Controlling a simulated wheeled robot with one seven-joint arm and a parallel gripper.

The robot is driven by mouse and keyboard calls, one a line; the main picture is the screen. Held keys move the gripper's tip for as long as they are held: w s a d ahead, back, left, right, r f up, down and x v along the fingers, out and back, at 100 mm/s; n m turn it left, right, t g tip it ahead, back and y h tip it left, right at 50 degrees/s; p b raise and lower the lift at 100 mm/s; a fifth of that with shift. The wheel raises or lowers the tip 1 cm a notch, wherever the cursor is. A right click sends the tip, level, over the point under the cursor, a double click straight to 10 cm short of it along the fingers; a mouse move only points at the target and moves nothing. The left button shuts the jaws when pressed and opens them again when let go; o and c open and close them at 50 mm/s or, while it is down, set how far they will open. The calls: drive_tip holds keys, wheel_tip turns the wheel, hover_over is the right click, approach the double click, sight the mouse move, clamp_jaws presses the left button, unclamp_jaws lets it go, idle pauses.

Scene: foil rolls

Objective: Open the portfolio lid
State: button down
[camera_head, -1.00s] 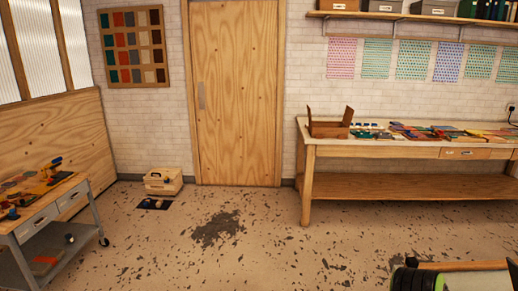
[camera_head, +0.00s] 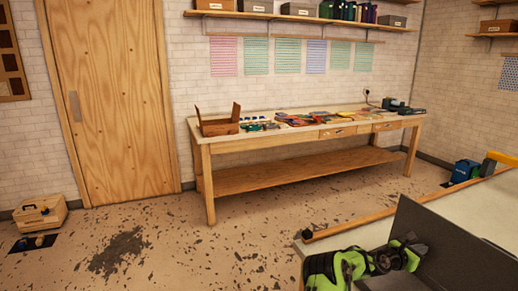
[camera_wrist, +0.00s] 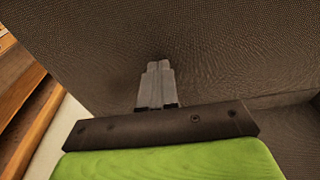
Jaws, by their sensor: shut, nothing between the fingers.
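The portfolio (camera_head: 455,250) shows in the head view as a dark grey panel at the lower right, standing tilted up above a pale-topped table. Its lower part is cut off by the frame. In the wrist view its dark woven surface (camera_wrist: 230,60) fills most of the picture, with a crease at the right. My gripper (camera_wrist: 158,65) is shut and empty, its grey fingertips in front of that surface. I cannot tell whether they touch it.
The table (camera_head: 335,231) has a raised wooden edge. A wooden workbench (camera_head: 205,165) with an open box (camera_head: 220,125) and several coloured pieces stands along the back wall. A wooden crate (camera_head: 40,214) sits by the door (camera_head: 110,100).

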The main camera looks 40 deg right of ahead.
drive_tip(key=p+v, duration=0.5)
drive_tip(key=v, duration=1)
drive_tip(key=shift+a+r, duration=0.3)
drive_tip(key=shift+r, duration=0.1)
drive_tip(key=shift+w, duration=0.15)
